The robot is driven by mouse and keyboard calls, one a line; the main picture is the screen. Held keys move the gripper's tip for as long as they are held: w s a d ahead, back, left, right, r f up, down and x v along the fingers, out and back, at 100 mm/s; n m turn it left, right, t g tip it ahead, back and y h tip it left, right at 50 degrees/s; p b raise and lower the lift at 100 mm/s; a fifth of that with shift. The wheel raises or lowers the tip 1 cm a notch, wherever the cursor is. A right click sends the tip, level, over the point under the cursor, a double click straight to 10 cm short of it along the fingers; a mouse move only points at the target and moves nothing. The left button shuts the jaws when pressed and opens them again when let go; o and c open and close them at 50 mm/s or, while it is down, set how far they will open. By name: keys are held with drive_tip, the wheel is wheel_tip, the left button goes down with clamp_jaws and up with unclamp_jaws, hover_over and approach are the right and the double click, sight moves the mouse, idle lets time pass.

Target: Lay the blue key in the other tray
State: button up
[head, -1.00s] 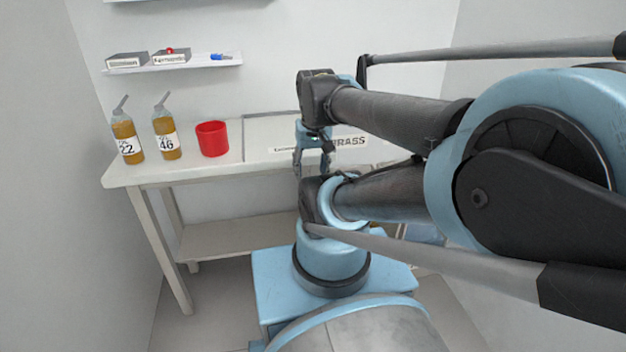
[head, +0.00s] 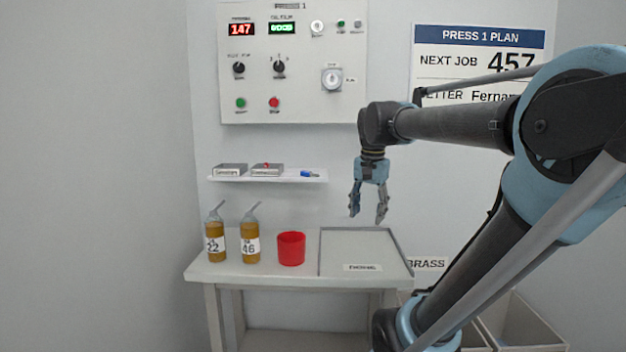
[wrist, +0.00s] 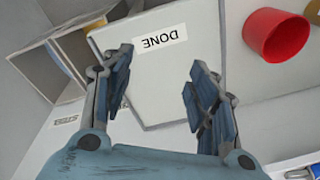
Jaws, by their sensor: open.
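A small blue item, seemingly the blue key (head: 309,174), lies at the right end of the wall shelf, right of two small grey labelled trays. The left tray (head: 230,170) shows nothing in it. The right tray (head: 266,171) has a small red item at its top. My gripper (head: 368,220) is open and empty, pointing down right of the shelf, above the bench. In the wrist view the open fingers (wrist: 160,95) frame a flat bench tray (wrist: 205,35) labelled DONE. A blue item at the lower right corner there is cut off.
Two amber bottles (head: 215,240) (head: 250,240) and a red cup (head: 291,249) stand on the bench (head: 240,273). The flat tray (head: 345,247) beside the cup looks empty. A control panel (head: 292,100) hangs above the shelf. Open bins (head: 520,325) stand lower right.

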drive_tip(key=w+a+r+m, duration=0.55)
drive_tip(key=w+r, duration=0.45)
drive_tip(key=r, duration=0.4)
wheel_tip(320, 180, up, 11)
drive_tip(key=m+g, duration=0.1)
drive_tip(key=m, duration=0.5)
hover_over(310, 172)
drive_tip(key=shift+w, duration=0.5)
wheel_tip(310, 172, down, 11)
drive_tip(key=shift+f, duration=0.2)
drive_tip(key=shift+s+f, duration=0.25)
drive_tip(key=shift+f, duration=1.1)
drive_tip(key=shift+s+f, duration=0.2)
drive_tip(key=shift+f, duration=1.15)
drive_tip(key=c, duration=1.2)
